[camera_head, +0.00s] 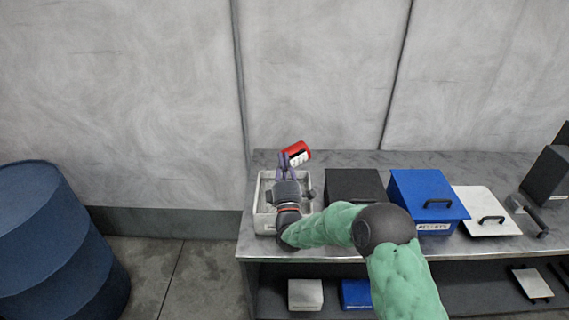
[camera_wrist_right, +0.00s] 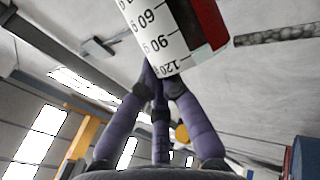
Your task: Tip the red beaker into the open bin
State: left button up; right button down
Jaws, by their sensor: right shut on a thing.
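The red beaker (camera_head: 299,151) is held tilted above the back of the open bin in the head view. In the right wrist view the beaker (camera_wrist_right: 170,30) shows a white scale with numbers and a red part. My right gripper (camera_head: 290,164), with purple fingers, is shut on the beaker. The fingers (camera_wrist_right: 158,82) meet at its lower end in the wrist view. The open bin (camera_head: 261,192) is pale grey and stands at the left end of the bench, partly hidden by my right wrist. I cannot tell what is inside the beaker or bin. My left gripper is not in view.
A black bin (camera_head: 352,183) and a blue bin (camera_head: 420,192) marked PELLETS stand right of the open bin. A white lid (camera_head: 484,212) lies on the metal bench beside them. A blue barrel (camera_head: 58,245) stands at the left. Small boxes sit on the lower shelf.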

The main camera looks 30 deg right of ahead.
jog(key=shift+a+f+n+t+y+b, duration=0.1)
jog(key=shift+a+n+t+y+b, duration=0.25)
jog(key=shift+n+b, duration=0.45)
jog(key=shift+a+f+n+t+y+b, duration=0.1)
jog(key=shift+n+t+y+b, duration=0.3)
jog(key=shift+n+b, duration=0.4)
jog(key=shift+r, duration=0.1)
dwell(0.9)
notch_tip(320, 180, up, 2)
jog(key=m+g+h+p, duration=0.1)
jog(key=m+g+p, duration=0.1)
jog(key=m, duration=0.1)
jog(key=m+g+h+p, duration=0.1)
jog(key=m+g+p, duration=0.1)
jog(key=m, duration=0.2)
jog(key=m+g+h+p, duration=0.1)
jog(key=m+g+p, duration=0.1)
jog(key=m, duration=0.1)
jog(key=shift+r+m+p, duration=0.2)
jog(key=shift+m+p, duration=0.15)
jog(key=shift+m, duration=0.05)
